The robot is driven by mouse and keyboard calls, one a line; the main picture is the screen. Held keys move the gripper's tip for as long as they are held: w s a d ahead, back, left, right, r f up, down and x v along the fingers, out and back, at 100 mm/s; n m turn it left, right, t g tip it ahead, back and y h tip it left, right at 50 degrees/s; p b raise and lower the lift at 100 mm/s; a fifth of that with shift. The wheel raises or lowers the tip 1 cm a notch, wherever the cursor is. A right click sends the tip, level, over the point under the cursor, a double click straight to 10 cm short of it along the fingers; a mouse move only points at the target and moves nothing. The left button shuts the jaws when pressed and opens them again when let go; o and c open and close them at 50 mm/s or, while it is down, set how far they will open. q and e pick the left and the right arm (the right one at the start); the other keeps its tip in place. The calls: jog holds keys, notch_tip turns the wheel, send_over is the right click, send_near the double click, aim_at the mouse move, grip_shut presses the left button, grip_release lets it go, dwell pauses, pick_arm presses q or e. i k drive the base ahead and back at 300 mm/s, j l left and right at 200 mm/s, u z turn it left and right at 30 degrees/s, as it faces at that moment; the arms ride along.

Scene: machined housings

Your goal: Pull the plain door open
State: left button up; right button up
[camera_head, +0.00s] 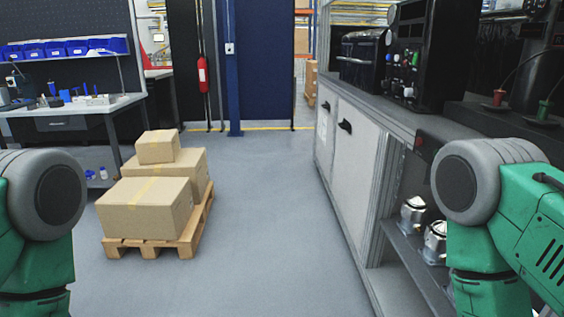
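The plain door (356,172) is a pale grey-white panel on the front of the cabinet at the right of the aisle. It looks shut. Its black handle (345,126) sits near its upper far edge. A second pale door (327,150), farther along the same cabinet, has its own black handle and what looks like a pale label. Both my green-and-grey arms show at the lower left and lower right edges. Neither gripper is in view, so their opening cannot be seen.
A wooden pallet (150,247) with several cardboard boxes (148,207) stands left of the aisle. A workbench (70,108) is behind it. The grey floor (265,220) between pallet and cabinet is clear. Metal housings (412,213) sit on the cabinet's open lower shelf at right.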

aim_at(357, 135)
jog(key=i+z, duration=0.1)
jog(key=i, duration=0.55)
jog(key=i+j, duration=0.15)
jog(key=i, duration=0.5)
jog(key=i+z, duration=0.15)
jog(key=i, duration=0.55)
jog(key=j, duration=0.1)
